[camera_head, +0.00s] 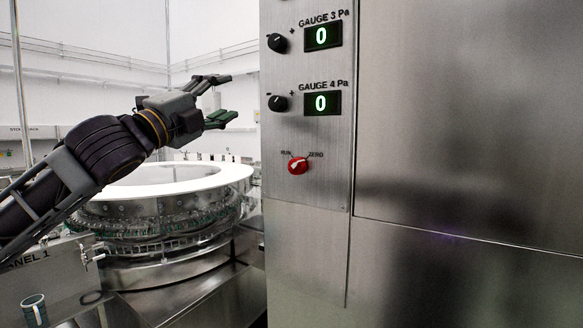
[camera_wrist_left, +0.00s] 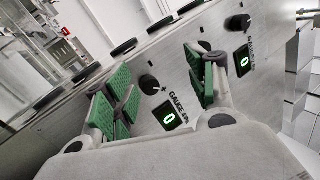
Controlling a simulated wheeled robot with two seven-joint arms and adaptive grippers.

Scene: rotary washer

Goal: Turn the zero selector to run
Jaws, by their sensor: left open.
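The zero selector (camera_head: 298,166) is a red round knob with a white pointer, low on the steel panel in the head view. The RUN label is at its upper left and ZERO at its upper right; the pointer seems to lean toward the ZERO side. My left gripper (camera_head: 224,99) is open and empty, up and left of the selector and apart from it. In the left wrist view its green-padded fingers (camera_wrist_left: 165,92) are spread in front of the gauge panel. The selector cannot be made out in the wrist view. My right gripper is not in view.
Above the selector are the black GAUGE 4 knob (camera_head: 278,103) and GAUGE 3 knob (camera_head: 277,42), with green displays reading 0. A large round washer (camera_head: 165,200) stands behind my left arm. The space before the panel looks clear.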

